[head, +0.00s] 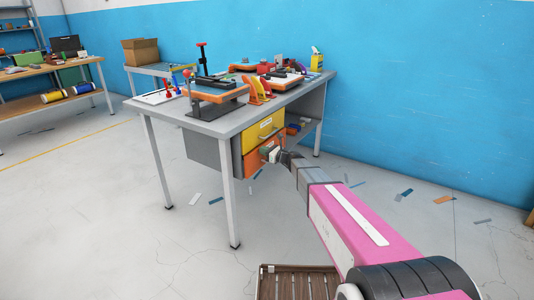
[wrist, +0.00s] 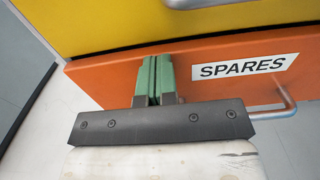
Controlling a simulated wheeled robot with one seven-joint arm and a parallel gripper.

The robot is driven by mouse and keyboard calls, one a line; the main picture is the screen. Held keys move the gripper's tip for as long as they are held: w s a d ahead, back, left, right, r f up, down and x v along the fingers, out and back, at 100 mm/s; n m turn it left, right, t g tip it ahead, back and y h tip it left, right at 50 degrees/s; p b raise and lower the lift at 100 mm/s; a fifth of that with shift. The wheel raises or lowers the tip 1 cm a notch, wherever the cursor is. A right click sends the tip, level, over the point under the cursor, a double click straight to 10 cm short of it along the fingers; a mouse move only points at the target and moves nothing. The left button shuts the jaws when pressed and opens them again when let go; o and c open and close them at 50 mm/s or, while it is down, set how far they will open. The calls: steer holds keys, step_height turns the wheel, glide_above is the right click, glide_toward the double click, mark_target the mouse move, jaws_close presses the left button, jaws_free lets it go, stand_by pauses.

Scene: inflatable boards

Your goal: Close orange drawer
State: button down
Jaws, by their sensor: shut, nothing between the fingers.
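The orange drawer (head: 252,161) is the lower drawer under the workbench, below a yellow drawer (head: 264,129). In the wrist view the orange drawer front (wrist: 105,82) fills the middle, with a white SPARES label (wrist: 243,67) and a metal bar handle (wrist: 287,102) at the right. My gripper (wrist: 153,62) has its green fingers shut together, in front of the orange front left of the label; I cannot tell whether they touch it. In the head view my gripper (head: 272,152) is at the orange drawer. How far the drawer stands out is hard to tell.
The workbench top (head: 215,126) carries clamps and tools. A workbench leg (head: 229,205) stands at the near corner. A slatted wooden pallet (head: 300,284) lies on the floor below my arm. Several flat scraps lie on the floor. Open floor lies at the left.

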steer(key=shift+s, duration=0.1)
steer(key=v, duration=1.4)
glide_toward(252, 155)
steer(key=x, duration=0.7)
steer(key=shift+a, duration=0.4)
steer(key=shift+x, duration=1.05)
steer(key=shift+r, duration=0.1)
